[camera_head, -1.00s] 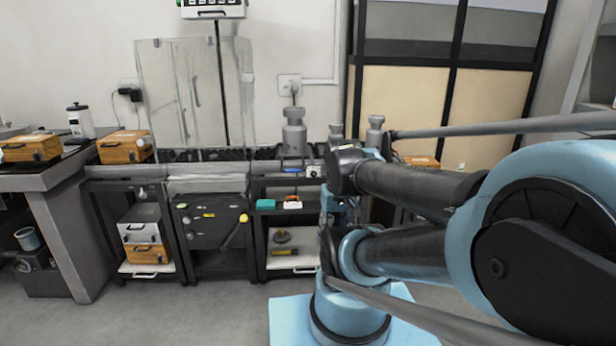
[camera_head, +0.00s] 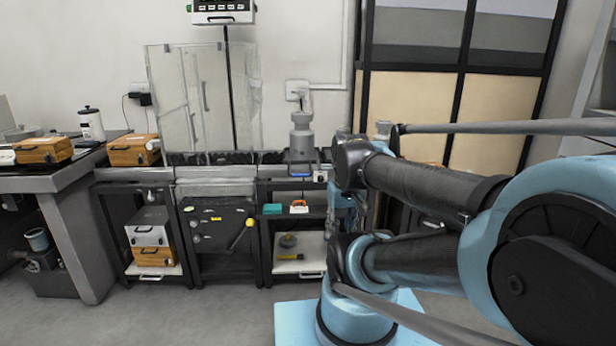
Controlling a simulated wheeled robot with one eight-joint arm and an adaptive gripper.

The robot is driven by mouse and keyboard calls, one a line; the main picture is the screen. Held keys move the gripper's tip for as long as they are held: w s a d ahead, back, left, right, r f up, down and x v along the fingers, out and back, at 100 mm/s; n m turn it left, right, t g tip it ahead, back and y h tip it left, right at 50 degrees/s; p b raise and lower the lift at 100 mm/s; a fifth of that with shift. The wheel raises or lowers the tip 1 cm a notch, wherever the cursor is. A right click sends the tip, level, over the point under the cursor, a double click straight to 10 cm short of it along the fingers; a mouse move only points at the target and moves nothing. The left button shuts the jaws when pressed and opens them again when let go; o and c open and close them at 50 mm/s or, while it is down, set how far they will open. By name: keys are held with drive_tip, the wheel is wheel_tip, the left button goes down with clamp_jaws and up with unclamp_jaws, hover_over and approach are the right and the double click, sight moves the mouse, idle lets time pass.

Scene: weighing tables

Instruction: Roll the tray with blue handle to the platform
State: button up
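A small blue handle (camera_head: 300,175) shows at the front edge of the bench, below a large grey cylindrical weight (camera_head: 302,140). The tray behind this handle is mostly hidden, and the weight appears to stand on it. A dark roller track (camera_head: 235,158) runs along the bench top to the left of the weight, behind a clear shield (camera_head: 190,105). I cannot make out a separate weighing platform. My arm fills the right side. I cannot make out my gripper's fingers, and nothing visible touches the tray.
Orange boxes (camera_head: 133,150) stand on the left tables. A display (camera_head: 223,12) hangs above. The floor (camera_head: 215,310) in front is clear.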

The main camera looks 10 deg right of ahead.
drive_tip(key=w+r+n, duration=0.4)
drive_tip(key=w+r, duration=0.4)
drive_tip(key=w, duration=0.2)
wheel_tip(320, 180, up, 6)
drive_tip(key=n, duration=1.2)
hover_over(303, 175)
drive_tip(key=s, duration=0.3)
drive_tip(key=w+f, duration=0.1)
drive_tip(key=f, duration=0.4)
drive_tip(key=w+f, duration=0.1)
drive_tip(key=f, duration=0.4)
drive_tip(key=w+f, duration=0.1)
drive_tip(key=f, duration=0.5)
drive_tip(key=shift+f, duration=0.1)
clamp_jaws()
